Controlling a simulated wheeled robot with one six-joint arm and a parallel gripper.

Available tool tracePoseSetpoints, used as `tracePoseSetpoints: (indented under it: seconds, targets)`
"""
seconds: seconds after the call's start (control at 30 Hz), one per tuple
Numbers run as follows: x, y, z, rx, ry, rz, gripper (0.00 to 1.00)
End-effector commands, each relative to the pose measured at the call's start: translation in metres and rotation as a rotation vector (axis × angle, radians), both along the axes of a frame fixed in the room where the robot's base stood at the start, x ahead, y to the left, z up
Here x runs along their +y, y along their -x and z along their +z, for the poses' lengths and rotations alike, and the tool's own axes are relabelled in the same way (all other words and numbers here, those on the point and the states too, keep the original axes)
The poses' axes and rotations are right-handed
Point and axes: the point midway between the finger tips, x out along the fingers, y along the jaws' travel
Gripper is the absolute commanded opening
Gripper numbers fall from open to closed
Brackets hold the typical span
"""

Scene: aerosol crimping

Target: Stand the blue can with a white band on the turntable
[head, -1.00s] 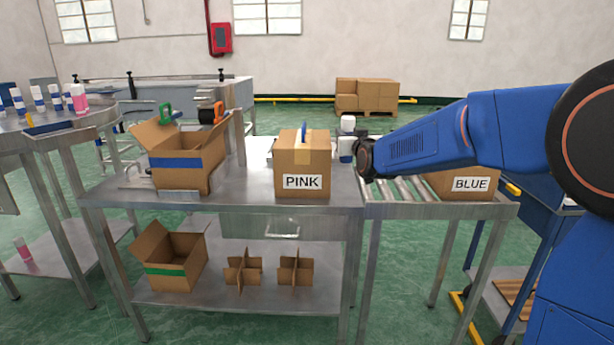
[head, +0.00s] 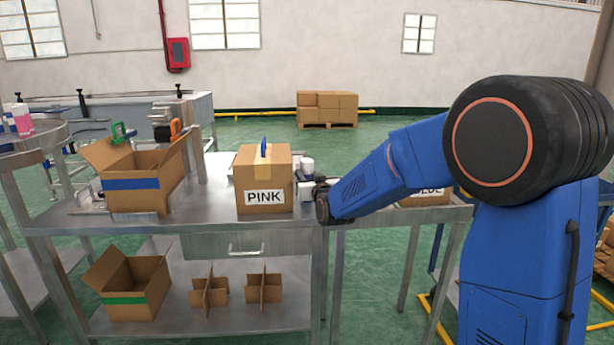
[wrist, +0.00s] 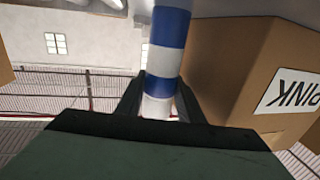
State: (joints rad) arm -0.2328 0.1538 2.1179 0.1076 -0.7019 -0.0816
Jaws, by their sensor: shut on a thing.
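The blue can with a white band (wrist: 165,60) is between the two fingers of my gripper (wrist: 160,100) in the wrist view, which is shut on it. Blue and white stripes alternate along it, and one end runs out of the picture. In the head view my gripper is mostly hidden behind my own wrist, just right of the PINK box. A white piece (head: 307,165) shows there; I cannot tell whether it is the can. A round steel table (head: 38,136), seemingly the turntable, is cut off at the left edge, with pink and blue-white cans on it.
The PINK box (head: 263,180) stands close beside the held can. An open carton with a blue band (head: 135,185) stands left of it on the steel table (head: 205,212). A BLUE-labelled box (head: 425,198) is partly behind my arm. Cardboard dividers lie below.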

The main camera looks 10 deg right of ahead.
Motion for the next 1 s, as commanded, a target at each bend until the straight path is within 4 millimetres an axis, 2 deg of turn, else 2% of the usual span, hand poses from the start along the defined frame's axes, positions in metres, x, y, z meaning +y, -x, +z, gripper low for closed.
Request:
tracePoseSetpoints:
  seconds: [0.17,0.2,0.23,0.57,0.67,0.77,1.0]
  targets:
    - [0.0,0.0,-0.001,0.0,0.0,0.0,0.0]
    - [0.0,0.0,-0.002,0.001,0.0,0.0,0.36]
    - [0.0,0.0,-0.002,0.001,0.0,0.0,0.42]
    - [0.0,0.0,0.0,0.0,0.0,0.0,0.42]
    - [-0.001,0.006,0.001,0.0,0.0,0.0,0.42]
    - [-0.003,0.018,0.001,0.0,0.0,0.0,0.42]
    - [-0.01,0.062,0.001,-0.001,0.0,0.0,0.42]
